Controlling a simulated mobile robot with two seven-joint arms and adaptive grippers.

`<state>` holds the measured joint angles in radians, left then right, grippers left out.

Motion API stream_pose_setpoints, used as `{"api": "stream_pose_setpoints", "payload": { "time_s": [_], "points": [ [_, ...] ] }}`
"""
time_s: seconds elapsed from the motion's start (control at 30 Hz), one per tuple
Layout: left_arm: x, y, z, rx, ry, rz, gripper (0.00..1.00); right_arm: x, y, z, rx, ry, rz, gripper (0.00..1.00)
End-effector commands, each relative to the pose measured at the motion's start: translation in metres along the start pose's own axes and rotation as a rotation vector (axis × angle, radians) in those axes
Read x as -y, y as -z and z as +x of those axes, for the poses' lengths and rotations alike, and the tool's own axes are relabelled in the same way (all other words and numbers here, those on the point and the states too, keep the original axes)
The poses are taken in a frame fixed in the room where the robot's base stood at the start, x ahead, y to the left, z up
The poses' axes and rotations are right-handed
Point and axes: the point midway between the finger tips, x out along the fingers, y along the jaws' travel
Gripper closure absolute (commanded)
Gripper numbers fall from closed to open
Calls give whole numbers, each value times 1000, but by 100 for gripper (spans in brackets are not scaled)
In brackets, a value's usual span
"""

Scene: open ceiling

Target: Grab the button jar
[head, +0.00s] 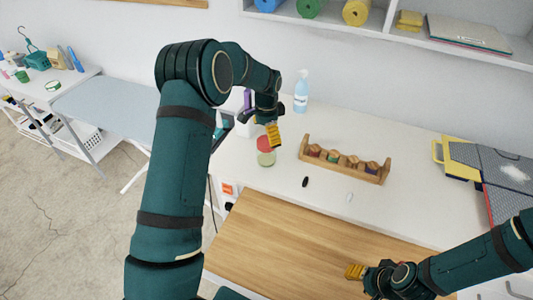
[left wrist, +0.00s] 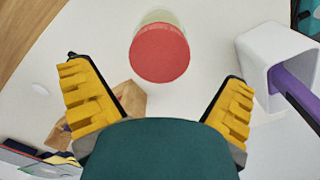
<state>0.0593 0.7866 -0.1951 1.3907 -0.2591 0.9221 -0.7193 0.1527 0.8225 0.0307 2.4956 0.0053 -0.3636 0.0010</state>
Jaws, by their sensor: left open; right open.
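The button jar (head: 266,156) stands on the white table, a clear jar with a red lid; its contents are too small to make out. In the left wrist view the jar's red lid (left wrist: 160,53) shows at the top, between and beyond the open fingers. My left gripper (head: 273,134) is open and empty, just above and beside the jar in the head view. Its yellow fingers (left wrist: 158,100) are spread wide. My right gripper (head: 356,271) is low at the right, over the wooden surface, away from the jar.
A wooden rack (head: 345,165) with spools stands right of the jar. A spray bottle (head: 301,92) stands behind. A white holder with purple item (left wrist: 265,70) is close to the left gripper. A small black object (head: 305,182) lies in front.

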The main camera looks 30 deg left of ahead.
Motion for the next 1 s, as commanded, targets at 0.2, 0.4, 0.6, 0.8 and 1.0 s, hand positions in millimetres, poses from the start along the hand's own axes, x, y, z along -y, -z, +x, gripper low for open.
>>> {"api": "stream_pose_setpoints", "payload": {
  "time_s": [0.2, 0.4, 0.6, 0.8, 1.0],
  "points": [
    [0, -2, 17, 3, -2, -1, 0, 1, 0, -2, 0, 0, 0, 53],
    [-1, -2, 46, 2, -1, 0, 0, 2, 1, -5, 0, 1, 0, 53],
    [0, -2, 56, 0, 1, -1, 0, 2, 1, -5, 0, 1, 0, 53],
    [0, -2, 56, 0, 1, -1, 11, 2, 1, -5, 0, 1, 0, 53],
    [0, -2, 55, -1, 1, -1, 77, 2, 1, -5, 0, 1, 0, 53]
  ]
}}
